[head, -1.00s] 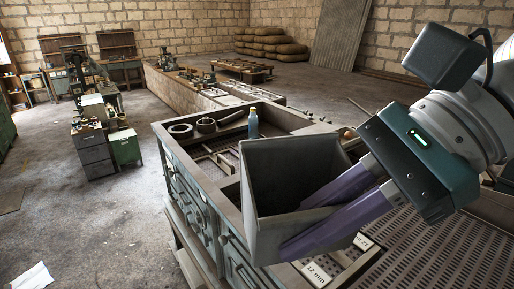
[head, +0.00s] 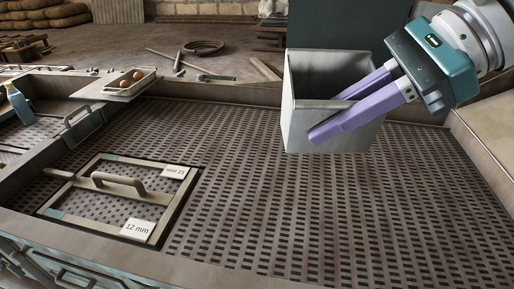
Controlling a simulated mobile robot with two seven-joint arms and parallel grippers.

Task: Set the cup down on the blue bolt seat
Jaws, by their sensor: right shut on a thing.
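A grey, square-sided, open-topped cup (head: 305,126) is in the upper right of the head view. My right gripper (head: 328,118) has purple fingers and is shut on the cup, one finger inside and one outside its wall. The cup appears held above the perforated bench top; its exact height is hard to tell. I cannot clearly pick out a blue bolt seat. A flat frame (head: 97,219) with "12 mm" labels and small bluish corner patches lies at the lower left, apart from the cup. My left gripper is not in view.
The perforated bench top (head: 290,205) is clear between frame and cup. A handle (head: 118,180) rises over the frame. A tray (head: 128,91) with two brown round things sits on the back rim. A blue bottle (head: 19,104) stands at far left. Raised rims edge the bench.

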